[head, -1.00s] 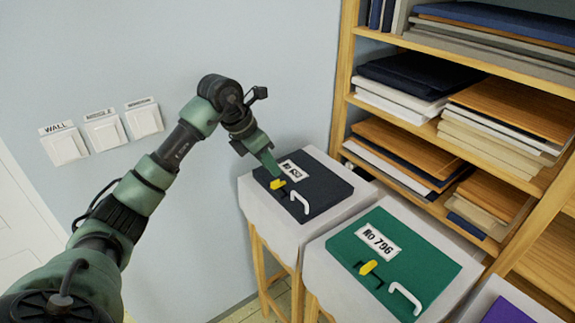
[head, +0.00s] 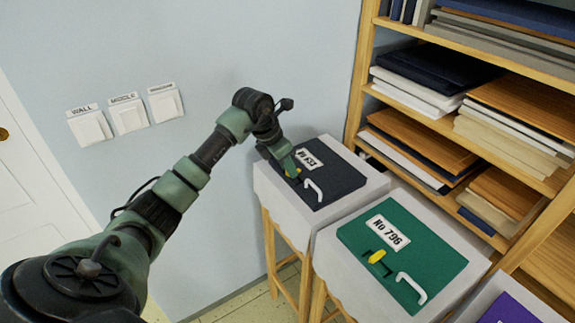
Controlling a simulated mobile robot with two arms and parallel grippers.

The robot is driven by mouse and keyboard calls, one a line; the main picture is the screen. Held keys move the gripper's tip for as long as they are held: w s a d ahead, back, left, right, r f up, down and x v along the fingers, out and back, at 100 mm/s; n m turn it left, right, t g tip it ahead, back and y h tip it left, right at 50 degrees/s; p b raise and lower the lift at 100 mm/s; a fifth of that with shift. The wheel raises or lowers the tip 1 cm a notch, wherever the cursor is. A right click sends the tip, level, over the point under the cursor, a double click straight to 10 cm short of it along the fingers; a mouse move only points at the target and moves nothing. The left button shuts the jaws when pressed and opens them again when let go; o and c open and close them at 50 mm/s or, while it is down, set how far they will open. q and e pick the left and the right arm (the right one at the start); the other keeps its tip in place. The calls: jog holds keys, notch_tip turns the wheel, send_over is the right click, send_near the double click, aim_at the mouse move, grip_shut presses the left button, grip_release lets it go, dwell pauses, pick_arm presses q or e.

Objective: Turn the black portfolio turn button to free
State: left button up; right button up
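The black portfolio (head: 335,178) lies flat on a small cloth-covered stand by the wall. It has a white number label (head: 307,159) and a white handle (head: 315,190). Its yellow turn button (head: 295,174) is mostly hidden behind my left gripper, so its angle is hard to read. My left gripper (head: 291,174) points down at the button, at or very close to it. Its fingers are too small and overlapped to show whether they are open or shut. My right gripper is not in view.
A green portfolio (head: 430,262) with a yellow turn button (head: 377,257) and white handle (head: 411,289) lies on the neighbouring stand. A purple one (head: 505,312) is at bottom right. A wooden shelf (head: 362,75) stands behind. Three labelled wall switches (head: 128,116) are at left.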

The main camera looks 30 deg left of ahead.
pick_arm(q)
grip_shut()
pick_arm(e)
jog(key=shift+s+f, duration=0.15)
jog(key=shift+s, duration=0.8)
